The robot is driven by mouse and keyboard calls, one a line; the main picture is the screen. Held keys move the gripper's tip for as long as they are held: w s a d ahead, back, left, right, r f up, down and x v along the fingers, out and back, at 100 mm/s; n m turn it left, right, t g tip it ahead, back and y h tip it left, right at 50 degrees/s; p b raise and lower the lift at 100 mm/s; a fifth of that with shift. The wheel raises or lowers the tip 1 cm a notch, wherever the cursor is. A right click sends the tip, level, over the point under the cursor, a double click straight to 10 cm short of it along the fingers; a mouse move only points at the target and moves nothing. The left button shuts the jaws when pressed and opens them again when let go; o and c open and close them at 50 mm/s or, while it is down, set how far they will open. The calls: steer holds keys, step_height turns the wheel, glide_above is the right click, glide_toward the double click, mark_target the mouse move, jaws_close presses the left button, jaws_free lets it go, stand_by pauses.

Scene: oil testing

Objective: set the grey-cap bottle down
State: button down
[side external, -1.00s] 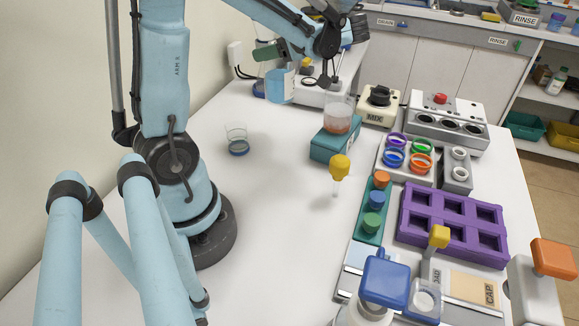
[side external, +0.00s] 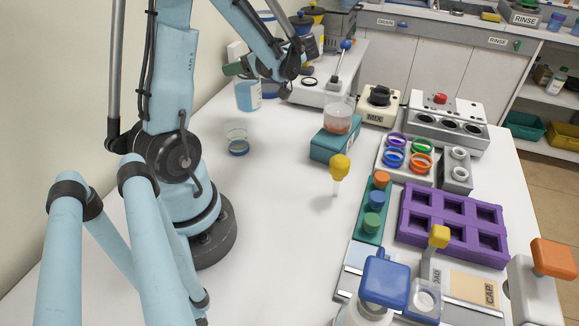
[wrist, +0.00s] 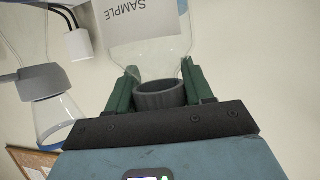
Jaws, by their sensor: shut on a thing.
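The grey-cap bottle (side external: 248,96) holds pale blue liquid and looks about upright at the back left of the white bench in the side view. My gripper (side external: 234,69) is at its top, with the dark green fingers partly hidden by my arm. In the wrist view my gripper (wrist: 160,78) is shut on the bottle's grey cap (wrist: 160,96), one finger on each side. The clear bottle body with its SAMPLE label (wrist: 138,18) extends beyond the fingers. I cannot tell whether its base touches the bench.
A clear cup with a blue base (side external: 237,142) stands just in front of the bottle. A teal device with a beaker (side external: 339,118) and a white instrument (side external: 318,92) stand to the right. The bench (side external: 270,200) in the middle is mostly clear.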

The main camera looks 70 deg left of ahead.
mark_target(238, 81)
steer(key=shift+x, duration=0.85)
steer(key=shift+w+f, duration=0.1)
steer(key=shift+f, duration=2)
steer(key=shift+c, duration=2.2)
jaws_free()
steer(key=v, duration=0.7)
steer(key=shift+r, duration=0.5)
